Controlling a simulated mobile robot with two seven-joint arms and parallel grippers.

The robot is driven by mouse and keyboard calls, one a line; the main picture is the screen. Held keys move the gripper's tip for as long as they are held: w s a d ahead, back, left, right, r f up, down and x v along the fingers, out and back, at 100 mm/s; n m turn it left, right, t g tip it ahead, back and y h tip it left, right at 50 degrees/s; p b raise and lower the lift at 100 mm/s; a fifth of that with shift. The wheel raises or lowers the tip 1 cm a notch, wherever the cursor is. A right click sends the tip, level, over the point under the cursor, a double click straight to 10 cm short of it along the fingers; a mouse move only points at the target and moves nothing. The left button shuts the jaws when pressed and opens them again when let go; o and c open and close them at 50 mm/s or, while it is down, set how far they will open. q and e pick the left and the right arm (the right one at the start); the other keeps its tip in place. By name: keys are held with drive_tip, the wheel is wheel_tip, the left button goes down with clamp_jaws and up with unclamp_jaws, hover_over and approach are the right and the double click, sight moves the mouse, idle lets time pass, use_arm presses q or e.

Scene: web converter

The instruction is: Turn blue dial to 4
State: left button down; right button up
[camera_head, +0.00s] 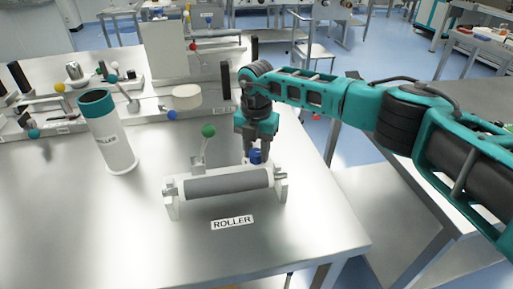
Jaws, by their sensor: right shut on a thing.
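The blue dial (255,156) sits at the right end of the white roller stand, behind the grey roller (228,183). My right gripper (257,146) comes down from above and is shut on the blue dial, its fingers on either side of it. The dial's markings and number are too small or hidden to read. My left gripper is not in view.
A lever with a green ball (208,131) stands just left of the dial. A white cylinder with a teal top (107,133) stands on the left. A "ROLLER" label (232,222) lies in front. The steel table (300,235) is clear at the front.

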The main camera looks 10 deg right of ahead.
sight(257, 152)
idle(0.4)
drive_tip(key=o, duration=1)
wheel_tip(257, 152, up, 13)
drive_tip(key=shift+b, duration=0.3)
drive_tip(key=shift+s+f, duration=0.1)
drive_tip(key=shift+s, duration=0.05)
